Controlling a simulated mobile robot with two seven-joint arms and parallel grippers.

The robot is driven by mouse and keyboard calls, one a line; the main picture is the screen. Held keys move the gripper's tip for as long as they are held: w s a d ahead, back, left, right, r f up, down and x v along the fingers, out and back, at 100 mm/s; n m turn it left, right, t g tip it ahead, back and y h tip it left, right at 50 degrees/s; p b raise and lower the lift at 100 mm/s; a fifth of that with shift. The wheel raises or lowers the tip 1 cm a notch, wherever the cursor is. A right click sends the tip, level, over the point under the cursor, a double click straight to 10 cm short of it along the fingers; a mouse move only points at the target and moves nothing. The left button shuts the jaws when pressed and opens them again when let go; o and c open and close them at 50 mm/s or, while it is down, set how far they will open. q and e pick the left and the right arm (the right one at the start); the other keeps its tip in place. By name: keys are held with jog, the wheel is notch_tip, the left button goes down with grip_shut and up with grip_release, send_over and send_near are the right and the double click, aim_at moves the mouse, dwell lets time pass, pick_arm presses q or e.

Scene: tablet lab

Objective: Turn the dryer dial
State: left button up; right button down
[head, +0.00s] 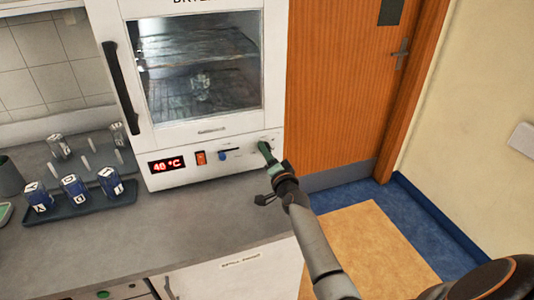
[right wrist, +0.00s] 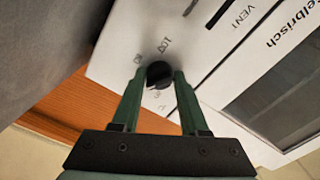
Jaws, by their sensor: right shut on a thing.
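The white dryer (head: 215,134) stands on the counter, with a dark window and a front panel with a red display reading 40 °C. My right gripper (head: 264,148) reaches the right end of that panel. In the right wrist view its green fingers (right wrist: 160,82) are shut on the black dryer dial (right wrist: 159,72), one on each side. Printed marks surround the dial, partly hidden by the fingers. In the head view the gripper largely hides the dial. My left gripper is in neither view.
A red switch (head: 201,158) and a blue knob (head: 222,155) sit left of the dial. A dark tray (head: 92,207) with several blue-labelled jars (head: 75,190) lies left on the grey counter (head: 190,225). A wooden door (head: 335,90) stands right of the dryer.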

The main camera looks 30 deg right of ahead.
jog(key=shift+c, duration=2.2)
grip_release()
jog(key=shift+s, duration=0.15)
